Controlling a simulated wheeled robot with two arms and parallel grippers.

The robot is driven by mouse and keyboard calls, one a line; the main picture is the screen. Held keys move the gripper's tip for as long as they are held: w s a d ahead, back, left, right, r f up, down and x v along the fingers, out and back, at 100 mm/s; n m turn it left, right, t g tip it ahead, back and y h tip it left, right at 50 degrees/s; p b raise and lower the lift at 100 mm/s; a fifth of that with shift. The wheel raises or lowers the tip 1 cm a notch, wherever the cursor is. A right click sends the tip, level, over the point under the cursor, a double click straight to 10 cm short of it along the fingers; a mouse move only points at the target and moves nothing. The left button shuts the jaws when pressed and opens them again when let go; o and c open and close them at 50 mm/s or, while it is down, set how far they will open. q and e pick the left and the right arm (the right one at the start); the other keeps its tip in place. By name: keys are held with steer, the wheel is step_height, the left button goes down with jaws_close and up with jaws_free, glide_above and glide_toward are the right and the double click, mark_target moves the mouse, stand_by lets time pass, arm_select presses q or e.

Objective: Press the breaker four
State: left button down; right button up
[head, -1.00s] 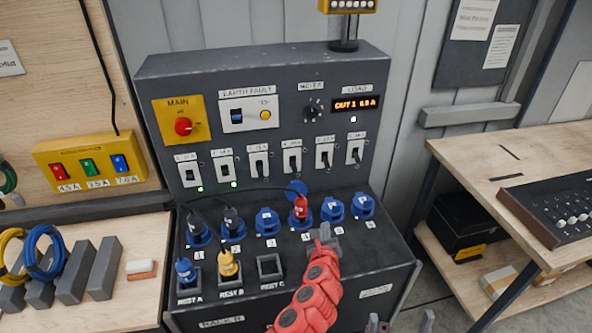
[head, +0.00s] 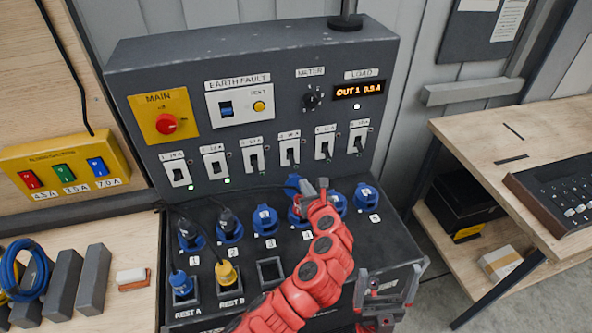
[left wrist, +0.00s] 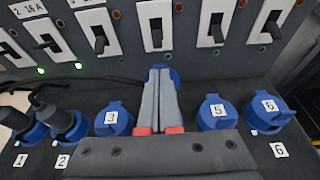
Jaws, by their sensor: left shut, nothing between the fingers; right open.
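Breaker four (head: 290,152) is the fourth white switch in the row on the grey panel. My left gripper (head: 318,186) is shut and empty, over the fourth socket, below and apart from the breaker. Its fingers (left wrist: 159,95) point up toward the breaker in the left wrist view and hide most of that socket. My right gripper (head: 388,280) is open and empty at the panel's front right corner.
Breakers three (head: 254,158) and five (head: 324,144) flank it closely. Plugs with black cables stand in sockets one (head: 190,235) and two (head: 229,226). A yellow plug (head: 227,274) rests in front. The load display (head: 359,90) reads OUT 1.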

mark_target(296, 176)
arm_select(q)
steer(key=b+x, duration=0.2)
steer(key=x, duration=0.1)
steer(key=b+x, duration=0.2)
steer(key=x, duration=0.1)
steer(key=b+x, duration=0.1)
steer(key=x, duration=0.2)
steer(key=shift+f+b, duration=0.25)
steer(key=shift+b, duration=0.15)
steer(key=shift+w+a+b, duration=0.15)
steer(key=shift+w+b, duration=0.2)
steer(key=shift+w, duration=0.25)
steer(key=shift+r, duration=0.1)
